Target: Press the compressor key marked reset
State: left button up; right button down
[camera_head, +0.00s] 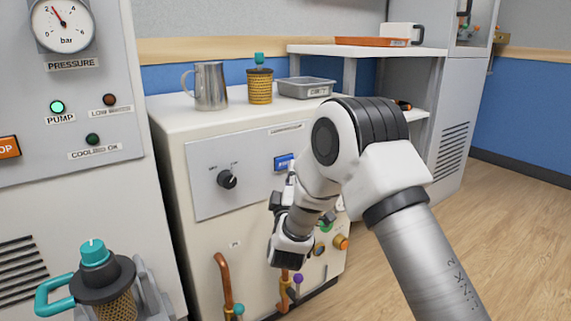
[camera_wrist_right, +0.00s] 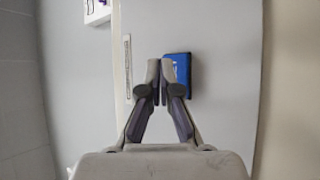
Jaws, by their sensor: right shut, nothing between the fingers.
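The compressor's grey control panel (camera_head: 245,190) is on the front of a white cabinet. A blue key (camera_head: 283,162) with a light mark sits on this panel; its lettering is too small to read. My right gripper (camera_head: 290,172) is shut and empty in front of the panel, just below and partly over the key. In the right wrist view the closed fingertips (camera_wrist_right: 159,66) overlap the left edge of the blue key (camera_wrist_right: 182,68). I cannot tell whether they touch it. My left gripper is not in view.
A black rotary knob (camera_head: 227,179) is left of the key. Copper pipes (camera_head: 222,283) and coloured knobs are below. A gauge cabinet (camera_head: 60,180) stands left; open floor lies right.

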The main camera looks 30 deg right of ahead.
jog(key=shift+w+p, duration=0.35)
jog(key=shift+w, duration=0.05)
jog(key=shift+w, duration=0.4)
dwell(0.6)
jog(key=shift+s+p, duration=0.6)
jog(key=shift+s, duration=0.2)
jog(key=shift+s, duration=0.1)
